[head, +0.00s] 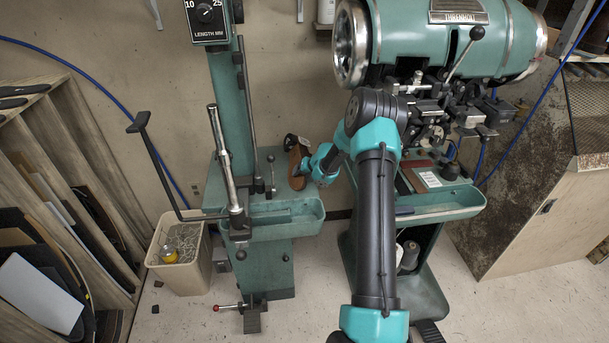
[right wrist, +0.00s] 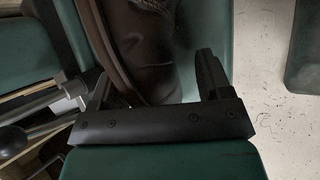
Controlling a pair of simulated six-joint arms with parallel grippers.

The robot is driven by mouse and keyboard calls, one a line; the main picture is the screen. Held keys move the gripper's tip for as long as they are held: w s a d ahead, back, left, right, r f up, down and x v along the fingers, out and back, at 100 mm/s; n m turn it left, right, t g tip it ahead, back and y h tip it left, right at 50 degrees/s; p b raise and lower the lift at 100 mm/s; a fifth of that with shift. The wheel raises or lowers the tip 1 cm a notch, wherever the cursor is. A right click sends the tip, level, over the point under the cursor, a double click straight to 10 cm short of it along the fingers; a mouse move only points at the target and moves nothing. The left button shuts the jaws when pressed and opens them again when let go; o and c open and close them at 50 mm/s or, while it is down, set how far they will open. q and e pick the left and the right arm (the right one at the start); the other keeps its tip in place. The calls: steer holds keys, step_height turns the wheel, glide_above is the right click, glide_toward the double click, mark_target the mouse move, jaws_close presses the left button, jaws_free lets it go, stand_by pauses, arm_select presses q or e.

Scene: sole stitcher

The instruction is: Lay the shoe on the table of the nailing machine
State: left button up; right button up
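The shoe (head: 296,163), with a brown sole and dark upper, lies on its side at the back right of the nailing machine's green table (head: 309,206). My right gripper (head: 311,166) is at the right side of the shoe. In the right wrist view the dark brown leather shoe (right wrist: 150,45) lies over green surface, its sole edge to the left. The fingers of my right gripper (right wrist: 155,85) stand wide apart on either side of it. Green shows between the shoe and the right finger, so the gripper looks open. My left gripper is not in view.
The nailing machine's column (head: 228,95) and levers (head: 225,160) rise left of the shoe. A second green machine (head: 455,40) stands to the right. A bin (head: 178,262) stands on the floor at left. A wooden rack (head: 60,150) stands at far left.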

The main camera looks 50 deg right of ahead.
steer(key=o, duration=0.3)
steer(key=shift+s+f, duration=0.1)
steer(key=v, duration=1.7)
steer(key=shift+r, duration=0.3)
steer(key=shift+a, duration=0.1)
